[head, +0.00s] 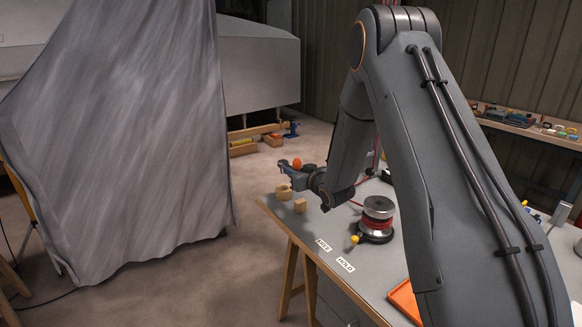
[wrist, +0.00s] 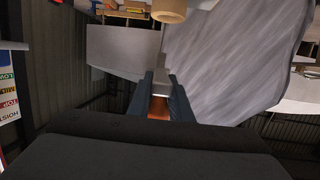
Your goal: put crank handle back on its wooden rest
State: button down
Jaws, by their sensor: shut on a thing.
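My gripper (head: 290,171) is above the far left corner of the workbench. It is shut on the crank handle, of which a round orange-red knob (head: 297,163) shows at the jaws. In the wrist view an orange part (wrist: 160,107) with a pale edge lies between the two dark fingers (wrist: 161,84). The wooden rest is two pale blocks, a rounded one (head: 284,192) and a smaller one (head: 300,206), on the bench just below my gripper. A round wooden piece (wrist: 170,10) shows at the wrist view's top edge.
A winch drum (head: 377,213) with a yellow-knobbed lever (head: 355,239) stands right of the blocks, near the labels EASE and HOLD (head: 345,264). An orange tray (head: 405,299) lies nearer. A grey sheet (head: 130,140) hangs left of the bench, with open floor between.

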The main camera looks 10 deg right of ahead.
notch_tip(320, 180, down, 4)
jog(key=shift+f+b, duration=0.25)
jog(key=shift+b, duration=0.95)
jog(key=shift+s, duration=0.2)
jog(key=shift+f+b, duration=0.3)
jog(key=shift+f, duration=0.2)
dwell(0.8)
jog(key=shift+f, duration=0.3)
jog(key=shift+f+b, duration=1)
jog(key=shift+f, duration=0.35)
dwell(1.4)
jog(key=c, duration=1.1)
grip_release()
